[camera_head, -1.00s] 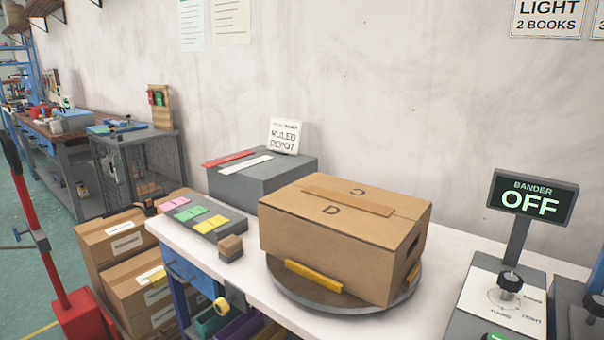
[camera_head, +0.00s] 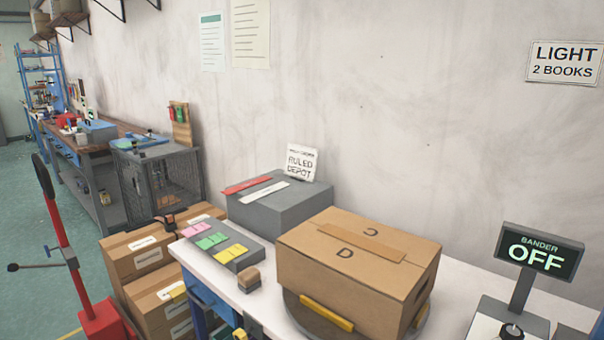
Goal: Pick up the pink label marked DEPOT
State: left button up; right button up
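Pink labels (camera_head: 199,229) lie at the far end of a dark grey label tray (camera_head: 251,258) on the white bench, left of centre. Green labels (camera_head: 212,241) and yellow labels (camera_head: 230,254) lie in rows nearer on the same tray. The print on the pink labels is too small to read. A white card (camera_head: 301,163) reading "RULED DEPOT" stands at the back of a grey box (camera_head: 281,205). Neither of my grippers shows in this view.
A closed cardboard box (camera_head: 352,268) sits on a round turntable (camera_head: 297,312) right of the tray. A small brown block (camera_head: 249,279) lies at the tray's near end. A sign (camera_head: 538,254) reads "BANDER OFF". Cartons (camera_head: 150,251) are stacked left of the bench (camera_head: 253,309).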

aim_at(194, 229)
jog(key=i+j+u, duration=0.25)
jog(key=i+j, duration=0.95)
jog(key=i, duration=0.2)
